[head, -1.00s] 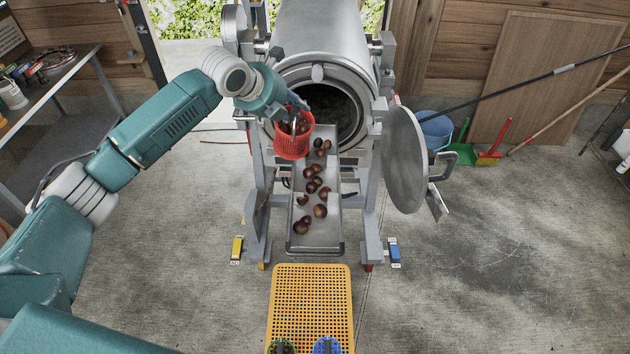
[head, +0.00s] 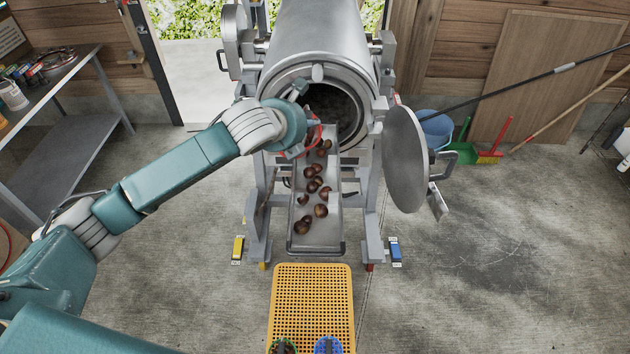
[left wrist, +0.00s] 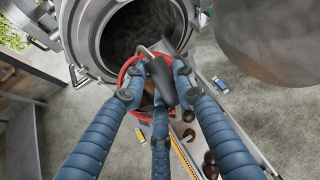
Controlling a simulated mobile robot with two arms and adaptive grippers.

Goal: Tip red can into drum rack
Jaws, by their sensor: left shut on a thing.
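The red can (head: 317,133) is at the drum's mouth, mostly hidden behind my left wrist in the head view. Its red rim (left wrist: 124,74) shows in the left wrist view, just below the dark opening. My left gripper (left wrist: 157,82) is shut on the can, its blue fingers around the near side. The can appears tilted; its contents are mostly hidden. The steel drum (head: 318,48) stands on its grey rack (head: 256,200) with its mouth open. A metal chute (head: 320,233) below the mouth holds several chestnuts (head: 320,210). My right gripper is not in view.
The round drum door (head: 405,160) hangs open to the right. A yellow perforated crate (head: 310,300) stands in front, with green (head: 282,346) and blue (head: 328,345) cans at its near edge. A shelf (head: 75,120) stands left. The floor at right is mostly clear.

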